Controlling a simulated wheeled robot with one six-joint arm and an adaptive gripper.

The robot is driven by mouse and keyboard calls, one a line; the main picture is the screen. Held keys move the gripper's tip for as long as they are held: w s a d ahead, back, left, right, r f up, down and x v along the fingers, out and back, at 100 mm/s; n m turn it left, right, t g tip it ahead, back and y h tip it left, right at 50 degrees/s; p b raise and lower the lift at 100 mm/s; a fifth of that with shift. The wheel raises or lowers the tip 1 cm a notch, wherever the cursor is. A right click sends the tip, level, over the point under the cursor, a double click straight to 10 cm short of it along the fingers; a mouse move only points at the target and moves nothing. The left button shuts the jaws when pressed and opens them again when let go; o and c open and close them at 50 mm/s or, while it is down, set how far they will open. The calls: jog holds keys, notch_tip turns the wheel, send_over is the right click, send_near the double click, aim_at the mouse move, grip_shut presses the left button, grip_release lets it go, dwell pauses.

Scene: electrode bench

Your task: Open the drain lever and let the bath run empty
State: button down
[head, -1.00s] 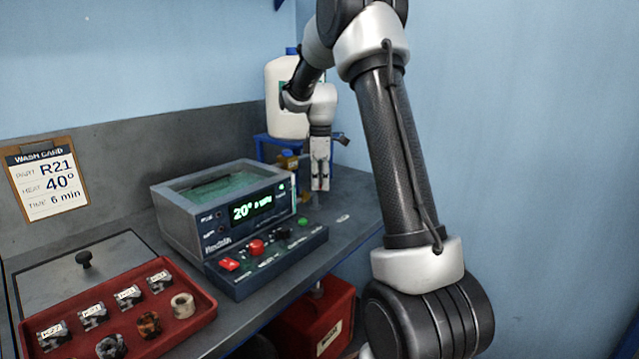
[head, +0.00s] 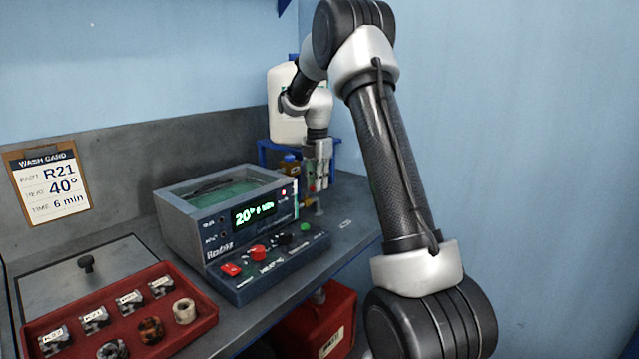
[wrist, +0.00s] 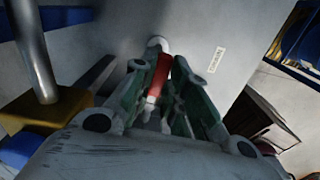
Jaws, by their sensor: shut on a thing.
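The bath (head: 180,215) is a grey box on the bench with greenish liquid (head: 226,193) in it. In the head view my gripper (head: 318,186) points down at the bath's right end. The lever is mostly hidden there by the fingers. I cannot tell how far the lever is turned.
A control panel (head: 285,270) with red, black and green controls fronts the bath. A red tray (head: 205,318) of rings and labelled blocks is at the lower left. A white canister (head: 283,120) stands behind my gripper. A red bin (head: 335,312) sits below the bench. A wash card (head: 50,180) hangs at left.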

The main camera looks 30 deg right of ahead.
jog(key=shift+w+n, duration=0.2)
jog(key=shift+n, duration=0.3)
jog(key=shift+a, duration=0.1)
jog(key=c, duration=1.4)
grip_release()
notch_tip(320, 180, up, 12)
jog(key=shift+r, duration=0.1)
